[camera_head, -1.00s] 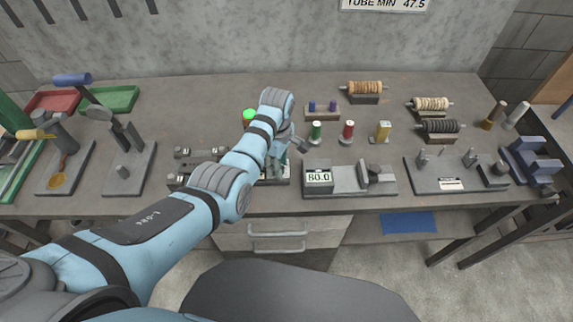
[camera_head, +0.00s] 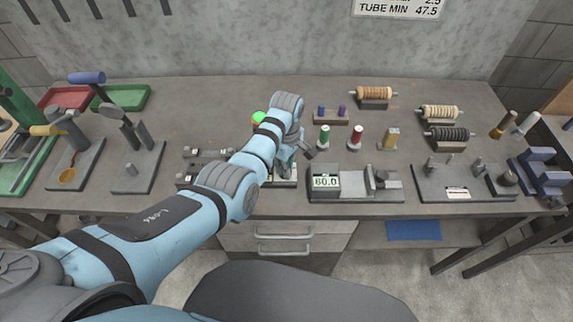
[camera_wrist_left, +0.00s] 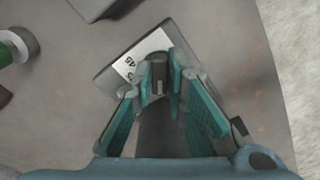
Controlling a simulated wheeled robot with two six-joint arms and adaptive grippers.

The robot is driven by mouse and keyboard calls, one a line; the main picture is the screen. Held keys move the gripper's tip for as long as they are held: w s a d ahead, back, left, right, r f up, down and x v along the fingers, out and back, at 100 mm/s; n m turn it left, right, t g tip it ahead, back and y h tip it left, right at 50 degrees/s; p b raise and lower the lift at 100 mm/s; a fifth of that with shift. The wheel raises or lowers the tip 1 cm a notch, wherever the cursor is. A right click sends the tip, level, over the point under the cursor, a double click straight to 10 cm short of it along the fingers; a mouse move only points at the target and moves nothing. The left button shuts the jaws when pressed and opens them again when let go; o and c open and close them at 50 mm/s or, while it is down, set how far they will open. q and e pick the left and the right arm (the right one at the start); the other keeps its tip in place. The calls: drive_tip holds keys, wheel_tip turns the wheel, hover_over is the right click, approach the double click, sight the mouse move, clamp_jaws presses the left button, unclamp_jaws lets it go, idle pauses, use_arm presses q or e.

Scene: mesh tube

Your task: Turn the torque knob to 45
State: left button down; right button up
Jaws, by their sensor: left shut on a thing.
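My left gripper (camera_head: 290,165) reaches down over the torque knob's base at the middle front of the bench. In the left wrist view its teal fingers (camera_wrist_left: 158,82) are closed around the dark torque knob (camera_wrist_left: 158,72). The knob stands on a grey base with a white scale plate (camera_wrist_left: 141,57), where "45" and part of another number can be read. The fingers hide part of the scale, and I cannot tell exactly where the knob points. In the head view the gripper hides the knob. My right gripper is not in view.
A device with a display reading 60.0 (camera_head: 326,182) stands just right of the gripper. A grey fixture (camera_head: 205,153) lies left, partly behind my arm. Open bench lies toward the back wall.

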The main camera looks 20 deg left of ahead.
use_arm(q)
drive_tip(key=shift+r+m+p, duration=0.1)
drive_tip(key=shift+m+p, duration=0.25)
drive_tip(key=shift+m, duration=1.65)
drive_tip(key=m, duration=0.3)
drive_tip(key=shift+s+a+m, duration=0.1)
drive_tip(key=shift+m, duration=0.3)
drive_tip(key=m, duration=0.9)
drive_tip(key=shift+a+m, duration=0.15)
drive_tip(key=shift+m, duration=0.25)
drive_tip(key=shift+a+m, duration=0.1)
drive_tip(key=shift+m, duration=2.5)
drive_tip(key=c, duration=1.6)
unclamp_jaws()
